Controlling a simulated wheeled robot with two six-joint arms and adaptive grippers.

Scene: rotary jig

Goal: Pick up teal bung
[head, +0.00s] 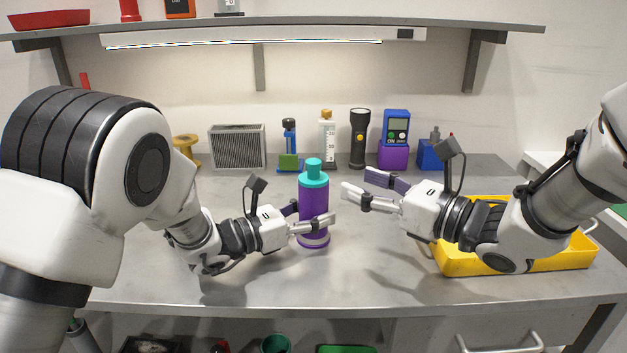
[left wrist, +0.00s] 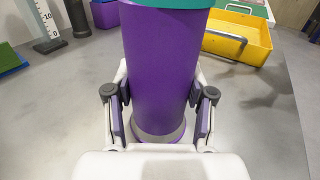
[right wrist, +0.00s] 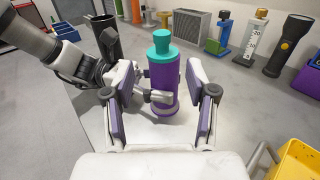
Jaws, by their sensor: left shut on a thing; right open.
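The teal bung (head: 314,168) sits on top of a purple bottle (head: 313,202) with a teal collar, upright on the bench. In the right wrist view the bung (right wrist: 160,42) is seen beyond my open fingers, apart from them. My left gripper (head: 312,213) is shut on the bottle's lower body; the left wrist view shows its pads on both sides of the purple wall (left wrist: 160,70). The bung is out of frame there. My right gripper (head: 356,182) is open and empty, to the right of the bottle at about bung height.
A yellow tray (head: 463,264) lies under my right forearm. Along the back stand a grey vented box (head: 237,147), a syringe-like cylinder (head: 327,142), a black flashlight (head: 360,140) and a blue meter (head: 396,128). The bench front is clear.

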